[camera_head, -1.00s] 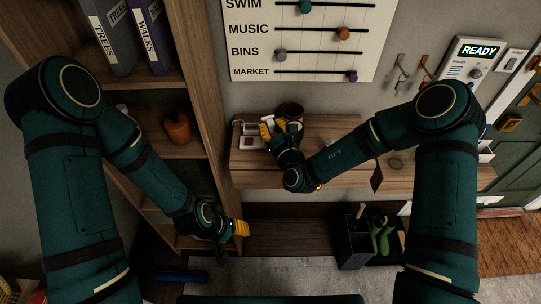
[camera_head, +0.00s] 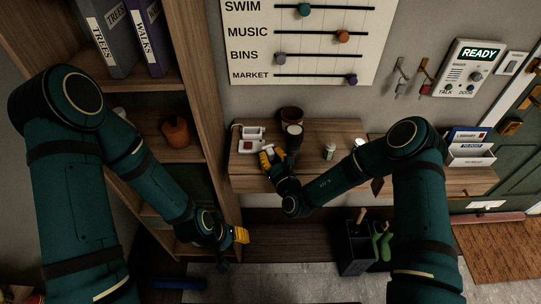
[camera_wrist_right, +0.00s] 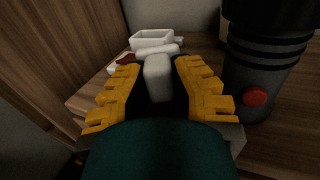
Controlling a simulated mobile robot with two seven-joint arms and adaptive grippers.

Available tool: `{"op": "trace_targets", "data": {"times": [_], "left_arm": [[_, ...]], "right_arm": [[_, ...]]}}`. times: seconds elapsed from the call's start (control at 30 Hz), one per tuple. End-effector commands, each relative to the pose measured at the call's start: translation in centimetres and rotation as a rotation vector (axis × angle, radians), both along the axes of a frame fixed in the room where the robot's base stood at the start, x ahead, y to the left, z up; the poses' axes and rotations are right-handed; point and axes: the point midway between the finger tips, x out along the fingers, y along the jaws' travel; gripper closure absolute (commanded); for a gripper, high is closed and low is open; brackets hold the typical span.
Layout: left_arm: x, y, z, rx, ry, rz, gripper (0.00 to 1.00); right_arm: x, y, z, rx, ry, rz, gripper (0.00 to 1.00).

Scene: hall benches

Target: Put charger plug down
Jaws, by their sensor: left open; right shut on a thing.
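The white charger plug (camera_wrist_right: 157,76) is between the yellow fingers of my right gripper (camera_wrist_right: 158,92) in the right wrist view. My right gripper (camera_head: 270,158) is shut on it, low over the left part of the wooden bench top (camera_head: 338,137) in the head view. The fingers hide part of the plug, and I cannot tell whether it touches the wood. My left gripper (camera_head: 241,235) is open and empty, low beside the shelf unit, well away from the bench top.
A dark flashlight (camera_head: 293,137) with a red button (camera_wrist_right: 255,97) stands close right of my right gripper. A white tray (camera_wrist_right: 152,39) lies just beyond, near a red-and-white item (camera_wrist_right: 124,60).

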Motion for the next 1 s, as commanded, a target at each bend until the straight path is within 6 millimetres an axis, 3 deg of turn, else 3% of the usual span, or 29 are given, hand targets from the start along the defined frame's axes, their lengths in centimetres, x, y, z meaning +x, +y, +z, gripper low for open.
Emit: {"op": "trace_targets", "data": {"times": [0.6, 0.63, 0.67, 1.0], "left_arm": [[0.0, 0.0, -0.3, 0.000, 0.000, 0.000, 0.53], [0.0, 0.0, -0.3, 0.000, 0.000, 0.000, 0.53], [0.0, 0.0, -0.3, 0.000, 0.000, 0.000, 0.53], [0.0, 0.0, -0.3, 0.000, 0.000, 0.000, 0.53]], "right_arm": [[0.0, 0.0, -1.2, 0.000, 0.001, -0.001, 1.00], [0.0, 0.0, -1.2, 0.000, 0.001, 0.000, 0.66], [0.0, 0.0, -1.2, 0.000, 0.001, 0.000, 0.58], [0.0, 0.0, -1.0, 0.000, 0.001, 0.000, 0.58]]}}
